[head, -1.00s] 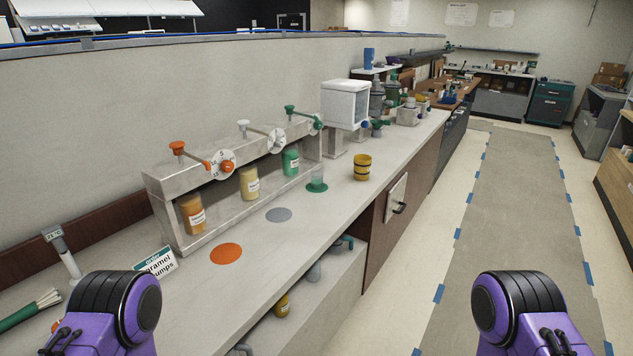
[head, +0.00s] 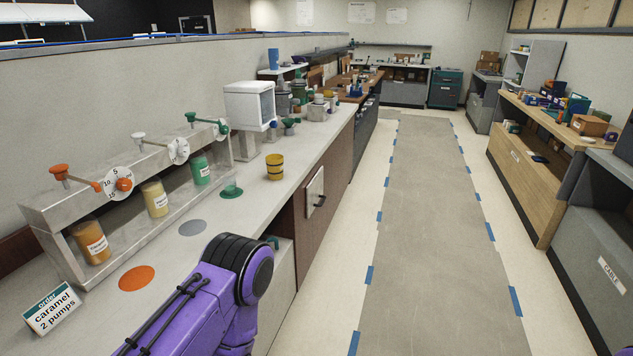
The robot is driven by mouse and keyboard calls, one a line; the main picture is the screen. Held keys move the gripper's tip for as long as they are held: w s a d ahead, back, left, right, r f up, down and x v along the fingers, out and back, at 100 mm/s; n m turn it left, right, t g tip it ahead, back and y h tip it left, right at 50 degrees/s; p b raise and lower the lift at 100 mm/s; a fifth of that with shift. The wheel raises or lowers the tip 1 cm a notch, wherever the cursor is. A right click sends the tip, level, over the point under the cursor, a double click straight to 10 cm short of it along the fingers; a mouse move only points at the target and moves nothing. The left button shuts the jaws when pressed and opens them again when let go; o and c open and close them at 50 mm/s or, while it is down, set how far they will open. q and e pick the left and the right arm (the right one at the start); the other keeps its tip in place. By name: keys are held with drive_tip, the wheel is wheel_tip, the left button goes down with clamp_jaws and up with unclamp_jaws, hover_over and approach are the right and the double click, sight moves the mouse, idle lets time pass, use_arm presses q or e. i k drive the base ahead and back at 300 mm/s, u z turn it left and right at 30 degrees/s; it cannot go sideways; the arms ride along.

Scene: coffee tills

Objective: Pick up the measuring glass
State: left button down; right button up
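The measuring glass (head: 229,182) is small and clear and hard to make out. It stands on the green disc (head: 231,193) on the counter, in front of the green-topped pump at the right end of the metal rack. My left arm shows at the bottom, but its gripper is out of view. Of my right arm only a sliver shows at the bottom right corner. Neither gripper is seen near the glass.
The metal pump rack (head: 130,190) holds orange, cream and green bottles. An orange disc (head: 137,278), a grey disc (head: 192,227), an order sign (head: 52,308) and a yellow cup (head: 275,166) are on the counter (head: 300,140). The aisle floor (head: 430,220) is clear.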

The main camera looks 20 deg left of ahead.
sight(229, 182)
drive_tip(key=z, duration=0.3)
drive_tip(key=i, duration=2.9)
drive_tip(key=u, duration=3.8)
